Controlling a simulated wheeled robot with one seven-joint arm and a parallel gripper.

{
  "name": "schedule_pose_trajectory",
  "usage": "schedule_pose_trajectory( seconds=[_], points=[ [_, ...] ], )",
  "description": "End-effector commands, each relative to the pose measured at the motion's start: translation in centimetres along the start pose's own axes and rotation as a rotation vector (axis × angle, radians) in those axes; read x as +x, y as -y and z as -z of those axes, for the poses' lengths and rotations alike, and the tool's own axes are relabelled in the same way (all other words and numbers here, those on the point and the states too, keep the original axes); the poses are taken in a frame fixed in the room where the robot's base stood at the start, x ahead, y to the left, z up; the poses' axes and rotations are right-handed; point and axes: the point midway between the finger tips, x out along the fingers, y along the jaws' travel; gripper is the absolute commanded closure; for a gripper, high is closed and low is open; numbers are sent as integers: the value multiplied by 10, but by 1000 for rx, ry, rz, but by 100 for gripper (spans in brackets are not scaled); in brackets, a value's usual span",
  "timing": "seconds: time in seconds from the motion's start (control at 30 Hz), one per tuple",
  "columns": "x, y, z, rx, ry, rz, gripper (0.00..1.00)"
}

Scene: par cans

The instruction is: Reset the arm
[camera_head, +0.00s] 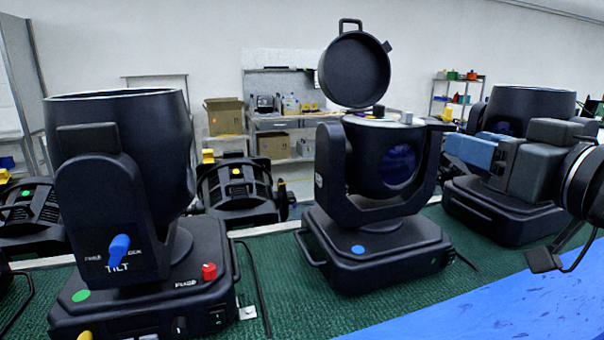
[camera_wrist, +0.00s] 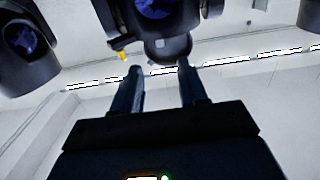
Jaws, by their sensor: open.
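My gripper (camera_head: 452,148) is at the right of the head view, with its blue fingers pointing left. It is held above the green bench top, between the middle stage light (camera_head: 340,170) and the right stage light (camera_head: 525,105). In the wrist view the two fingers of my gripper (camera_wrist: 160,68) stand apart with nothing between them. The middle light has its round lid (camera_head: 355,70) swung up and open. Small items sit on its top rim. The left stage light (camera_head: 125,150) stands upright with a blue tilt knob (camera_head: 119,248) and a red knob (camera_head: 209,271).
A blue mat (camera_head: 500,305) lies clear at the front right of the green bench top (camera_head: 285,300). More dark fixtures (camera_head: 235,185) stand behind. Shelves (camera_head: 290,122) with boxes stand at the back wall. Black cables lie beside the lights.

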Motion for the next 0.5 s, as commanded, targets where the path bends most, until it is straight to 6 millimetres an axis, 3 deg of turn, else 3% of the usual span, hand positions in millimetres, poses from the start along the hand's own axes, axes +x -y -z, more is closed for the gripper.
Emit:
schedule_pose_trajectory(
  seconds=[0.27,0.5],
  points=[
    [-5,-1,-34,33,15,-32,57],
    [-18,0,-84,72,37,-79,57]
  ],
)
